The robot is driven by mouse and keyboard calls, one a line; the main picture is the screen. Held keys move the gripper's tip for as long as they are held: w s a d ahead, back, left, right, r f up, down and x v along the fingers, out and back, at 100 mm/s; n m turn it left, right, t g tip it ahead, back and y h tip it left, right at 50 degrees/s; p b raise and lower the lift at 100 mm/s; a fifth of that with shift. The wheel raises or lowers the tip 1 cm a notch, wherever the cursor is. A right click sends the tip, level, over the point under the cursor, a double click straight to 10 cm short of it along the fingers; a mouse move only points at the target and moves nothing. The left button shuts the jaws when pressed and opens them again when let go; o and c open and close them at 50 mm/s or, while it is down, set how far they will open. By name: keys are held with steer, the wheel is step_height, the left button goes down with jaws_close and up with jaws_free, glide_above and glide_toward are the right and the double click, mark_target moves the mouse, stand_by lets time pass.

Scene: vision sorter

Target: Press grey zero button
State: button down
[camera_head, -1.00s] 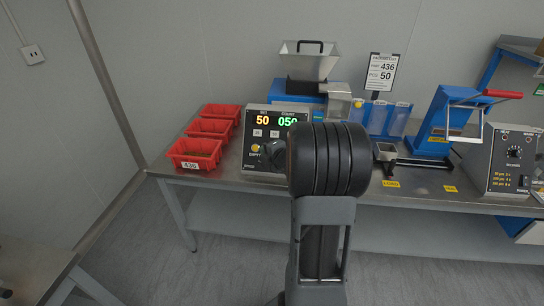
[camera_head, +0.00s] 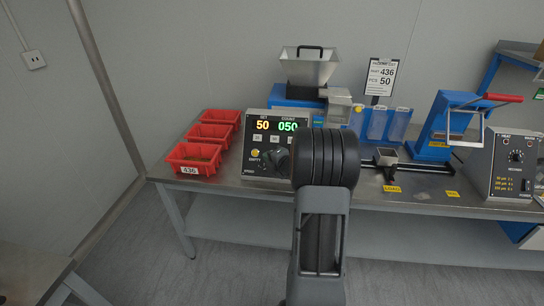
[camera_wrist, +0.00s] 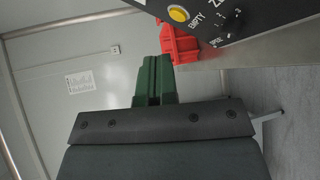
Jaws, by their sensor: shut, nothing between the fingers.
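The counter's control box (camera_head: 250,172) stands on the bench, with a display reading SET 50 and COUNT 050. Its face carries small pale buttons (camera_head: 257,138), a yellow EMPTY button (camera_head: 255,153) and a black knob (camera_head: 275,161). My arm covers the box's right part in the head view, and I cannot make out the grey zero button. In the wrist view the box (camera_wrist: 255,20) is at the top right, with the yellow button (camera_wrist: 178,14) and a label beginning with Z cut by the top edge. My gripper (camera_wrist: 153,62) shows green fingers, shut and empty, apart from the box.
Red bins (camera_head: 194,158) stand left of the box; one shows in the wrist view (camera_wrist: 180,45). A blue press (camera_head: 440,125) and a heat control box (camera_head: 505,165) stand to the right.

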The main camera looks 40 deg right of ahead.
steer(key=shift+w+d+f+b, duration=0.85)
steer(key=shift+w+d+f, duration=0.55)
steer(key=shift+w+f, duration=0.05)
steer(key=shift+w, duration=0.1)
stand_by(1.2)
steer(key=shift+w+d+f+b, duration=0.2)
steer(key=shift+d+b, duration=0.05)
steer(key=shift+b, duration=0.2)
steer(key=shift+w+d+f+b, duration=0.2)
steer(key=shift+d+f+b, duration=0.05)
steer(key=shift+f+b, duration=0.05)
stand_by(0.7)
steer(key=shift+r, duration=0.1)
steer(key=shift+s+a+r, duration=0.4)
steer(key=shift+s+a, duration=0.05)
steer(key=shift+a, duration=0.05)
stand_by(0.5)
